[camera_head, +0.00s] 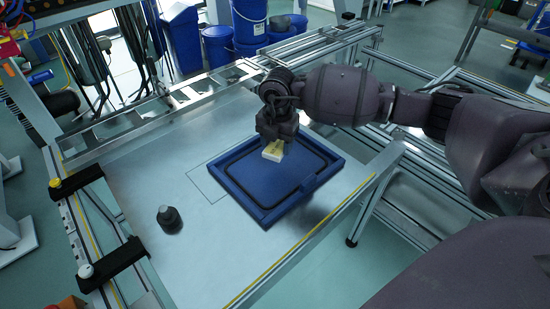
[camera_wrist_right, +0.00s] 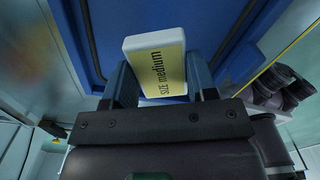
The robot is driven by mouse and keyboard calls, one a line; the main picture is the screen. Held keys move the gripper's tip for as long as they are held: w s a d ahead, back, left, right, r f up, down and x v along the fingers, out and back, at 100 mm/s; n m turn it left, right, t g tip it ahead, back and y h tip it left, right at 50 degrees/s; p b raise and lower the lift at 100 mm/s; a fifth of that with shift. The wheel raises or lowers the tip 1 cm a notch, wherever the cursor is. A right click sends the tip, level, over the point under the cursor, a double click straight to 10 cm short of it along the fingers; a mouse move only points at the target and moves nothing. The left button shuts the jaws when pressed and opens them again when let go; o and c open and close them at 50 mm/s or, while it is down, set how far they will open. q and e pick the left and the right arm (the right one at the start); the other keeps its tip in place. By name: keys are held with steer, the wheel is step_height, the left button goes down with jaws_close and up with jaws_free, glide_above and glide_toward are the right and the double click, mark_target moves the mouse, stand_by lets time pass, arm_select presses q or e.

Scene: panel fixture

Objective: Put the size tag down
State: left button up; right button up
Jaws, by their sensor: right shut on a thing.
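The size tag (camera_head: 273,151) is a small pale block in my right gripper (camera_head: 277,141), at the upper part of the blue tray (camera_head: 258,214). In the right wrist view the tag (camera_wrist_right: 157,62) has a white edge and a yellow face reading "SIZE medium". The fingers of my right gripper (camera_wrist_right: 160,88) are closed on its two sides. The tag is over the tray's inner area; I cannot tell whether it touches the tray floor. My left gripper is in neither view.
The tray lies on a grey metal panel (camera_head: 140,188) inside an aluminium frame. A dark knob-like piece (camera_head: 169,218) stands on the panel at left. Two black brackets (camera_head: 110,262) sit at the left edge. Blue bins (camera_head: 182,38) stand behind. The panel left of the tray is mostly clear.

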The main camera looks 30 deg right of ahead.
mark_target(277, 165)
step_height(277, 165, down, 5)
steer(key=shift+s+f+b, duration=0.1)
steer(key=shift+f+b, duration=0.05)
steer(key=shift+b, duration=0.65)
steer(key=shift+f, duration=0.3)
steer(key=shift+r, duration=0.2)
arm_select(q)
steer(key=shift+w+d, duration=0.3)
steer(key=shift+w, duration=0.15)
arm_select(e)
steer(key=shift+f, duration=0.1)
steer(key=shift+f, duration=0.1)
steer(key=o, duration=0.9)
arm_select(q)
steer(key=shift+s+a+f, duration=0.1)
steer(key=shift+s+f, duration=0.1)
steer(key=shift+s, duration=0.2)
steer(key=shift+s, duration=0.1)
